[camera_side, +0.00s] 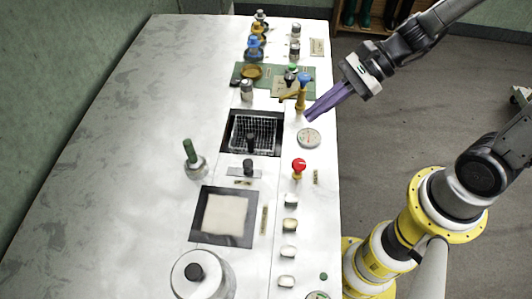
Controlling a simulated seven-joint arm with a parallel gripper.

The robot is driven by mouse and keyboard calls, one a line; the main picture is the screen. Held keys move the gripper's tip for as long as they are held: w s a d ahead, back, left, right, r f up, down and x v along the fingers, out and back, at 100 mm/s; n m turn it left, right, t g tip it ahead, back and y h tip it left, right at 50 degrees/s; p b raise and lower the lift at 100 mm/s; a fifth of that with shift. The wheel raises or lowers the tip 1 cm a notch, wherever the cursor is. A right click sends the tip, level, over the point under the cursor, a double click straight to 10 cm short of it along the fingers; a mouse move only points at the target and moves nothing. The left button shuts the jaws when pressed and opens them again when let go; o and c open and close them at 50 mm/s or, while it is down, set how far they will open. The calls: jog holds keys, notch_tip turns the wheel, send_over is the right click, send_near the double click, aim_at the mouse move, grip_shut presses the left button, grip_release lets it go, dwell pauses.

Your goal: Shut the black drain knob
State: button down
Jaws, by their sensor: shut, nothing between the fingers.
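Two small black knobs show near the middle of the white bench: one (248,166) stands on a small plate in front of the dark square basin, and the other (251,141) stands at the basin's near edge. I cannot tell which is the drain knob, nor how far either is turned. My gripper (308,118), with purple fingers, comes in from the upper right. It is shut and empty, above the bench's right edge near a round gauge, up and to the right of both knobs and apart from them.
A round gauge (309,138), a red knob (299,166) and a blue-topped brass tap (303,87) stand near my gripper. A green-handled fitting (193,156) is left of the basin (228,128). A lidded pot (202,279) is at the front. The bench's left side is clear.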

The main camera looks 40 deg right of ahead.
aim_at(248, 167)
jog(key=shift+m+g, duration=0.4)
jog(key=shift+m, duration=0.5)
jog(key=a+f, duration=0.2)
jog(key=f, duration=0.1)
jog(key=w+a+f, duration=0.1)
jog(key=a+f, duration=0.1)
jog(key=f, duration=0.2)
jog(key=w+a+f, duration=0.1)
jog(key=a+f, duration=0.1)
jog(key=f, duration=0.2)
jog(key=shift+w+a+f, duration=0.1)
jog(key=shift+a+f, duration=0.05)
jog(key=shift+a, duration=0.05)
jog(key=shift+w+a+r, duration=0.1)
jog(key=shift+w+a, duration=0.1)
jog(key=shift+a, duration=0.4)
jog(key=shift+w+a+r, duration=0.1)
jog(key=shift+w+a, duration=0.1)
jog(key=shift+a, duration=0.35)
jog(key=shift+w+a+r, duration=0.1)
jog(key=shift+w+a, duration=0.2)
jog(key=shift+a, duration=0.45)
jog(key=shift+w+a+r, duration=0.1)
jog(key=shift+w+a, duration=1.45)
